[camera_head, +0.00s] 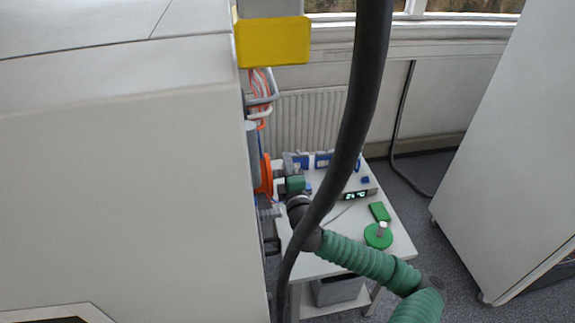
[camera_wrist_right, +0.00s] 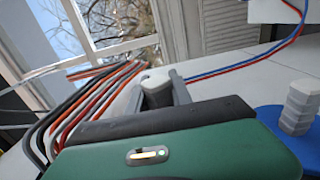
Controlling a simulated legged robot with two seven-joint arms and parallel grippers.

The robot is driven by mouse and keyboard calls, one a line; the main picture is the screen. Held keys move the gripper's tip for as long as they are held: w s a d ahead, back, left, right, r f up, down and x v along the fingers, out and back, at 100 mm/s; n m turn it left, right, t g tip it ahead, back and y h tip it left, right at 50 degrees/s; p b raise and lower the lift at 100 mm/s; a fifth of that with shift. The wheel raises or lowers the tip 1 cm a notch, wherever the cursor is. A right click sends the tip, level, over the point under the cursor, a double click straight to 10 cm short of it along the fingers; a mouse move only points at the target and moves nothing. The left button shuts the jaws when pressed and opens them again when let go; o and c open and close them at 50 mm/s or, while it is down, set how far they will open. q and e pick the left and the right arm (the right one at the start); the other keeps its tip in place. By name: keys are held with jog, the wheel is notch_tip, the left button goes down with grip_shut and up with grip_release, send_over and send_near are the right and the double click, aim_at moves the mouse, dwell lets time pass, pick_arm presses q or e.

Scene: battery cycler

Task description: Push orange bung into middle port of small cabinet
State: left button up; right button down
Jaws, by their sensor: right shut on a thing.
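The orange bung (camera_head: 265,177) shows in the head view as an orange disc, nearly edge-on, close to the side of the large white cabinet (camera_head: 130,170). My right gripper (camera_head: 278,187), with a green body, is just right of it. In the right wrist view the fingers of my right gripper (camera_wrist_right: 160,92) are shut on a pale grip piece (camera_wrist_right: 155,78), which looks like the bung's knob. The orange disc itself is hidden there. I cannot tell which cabinet is the small one, and no middle port shows clearly. My left gripper is out of view.
A white table (camera_head: 400,243) carries a device with a lit display (camera_head: 356,195), a green block (camera_head: 380,211) and a green disc (camera_head: 376,240) with a pale knob. A blue disc (camera_wrist_right: 270,125) and several cables (camera_wrist_right: 75,110) flank my gripper. A yellow block (camera_head: 272,42) sits above.

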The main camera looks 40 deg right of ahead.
jog(key=shift+w+a, duration=0.35)
jog(key=shift+a, duration=0.3)
jog(key=shift+w+a, duration=0.4)
jog(key=shift+a, duration=0.25)
jog(key=shift+w+a, duration=0.35)
jog(key=shift+a, duration=0.3)
dwell(1.1)
grip_release()
dwell(0.6)
